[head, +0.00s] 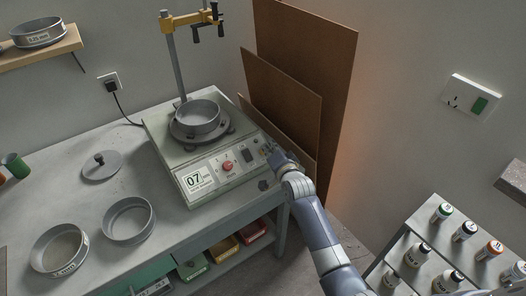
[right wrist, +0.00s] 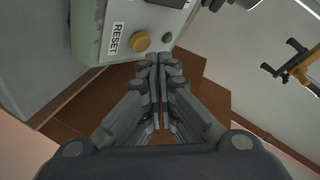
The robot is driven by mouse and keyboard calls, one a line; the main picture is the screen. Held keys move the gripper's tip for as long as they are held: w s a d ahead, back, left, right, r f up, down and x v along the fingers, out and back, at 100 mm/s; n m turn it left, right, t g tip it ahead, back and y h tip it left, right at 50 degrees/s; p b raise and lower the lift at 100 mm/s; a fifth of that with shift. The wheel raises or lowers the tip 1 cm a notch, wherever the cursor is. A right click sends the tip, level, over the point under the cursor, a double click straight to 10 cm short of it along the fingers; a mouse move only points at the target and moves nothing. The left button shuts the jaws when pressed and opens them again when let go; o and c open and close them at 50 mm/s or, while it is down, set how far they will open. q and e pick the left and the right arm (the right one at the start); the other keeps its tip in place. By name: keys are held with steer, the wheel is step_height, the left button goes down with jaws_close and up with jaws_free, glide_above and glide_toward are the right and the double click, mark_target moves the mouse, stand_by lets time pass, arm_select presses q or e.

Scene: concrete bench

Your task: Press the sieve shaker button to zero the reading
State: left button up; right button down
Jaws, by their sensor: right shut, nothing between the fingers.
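The sieve shaker (head: 165,140) stands on the bench with a sieve pan (head: 197,117) on its round plate. Its sloped front panel has a display (head: 197,180) reading 07, a red button (head: 228,166) and a dark switch (head: 248,155). In the right wrist view a yellow button (right wrist: 140,41) sits beside a RESET label (right wrist: 115,38), with a small green button (right wrist: 167,38) near it. My right gripper (head: 268,149) is shut and empty at the panel's right end; its fingertips (right wrist: 159,60) are close to the yellow button, contact unclear. My left gripper is not in view.
Loose sieves (head: 128,220) and a lid (head: 101,166) lie on the bench (head: 60,180) at left. Brown boards (head: 285,85) lean on the wall behind the shaker. A clamp post (head: 178,65) rises from its rear. A rack of bottles (head: 420,235) stands at right.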

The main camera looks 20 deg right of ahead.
steer(key=shift+f, duration=0.15)
stand_by(0.5)
steer(key=shift+w+a+f+b, duration=0.1)
steer(key=shift+w+f+b, duration=0.1)
steer(key=shift+w+b, duration=0.1)
steer(key=shift+w+f+b, duration=0.1)
steer(key=shift+f+b, duration=0.25)
steer(key=shift+f, duration=0.05)
stand_by(0.6)
steer(key=shift+r, duration=0.1)
steer(key=shift+s+r+p, duration=0.45)
steer(key=shift+r+p, duration=0.2)
steer(key=shift+p, duration=0.45)
steer(key=r+p, duration=0.1)
steer(key=p, duration=0.1)
steer(key=s+r+p, duration=0.1)
steer(key=r, duration=0.1)
steer(key=s+d+r+p, duration=0.1)
steer(key=p, duration=0.1)
steer(key=shift+s+r+p, duration=0.15)
steer(key=shift+s+p, duration=0.05)
steer(key=shift+p, duration=0.1)
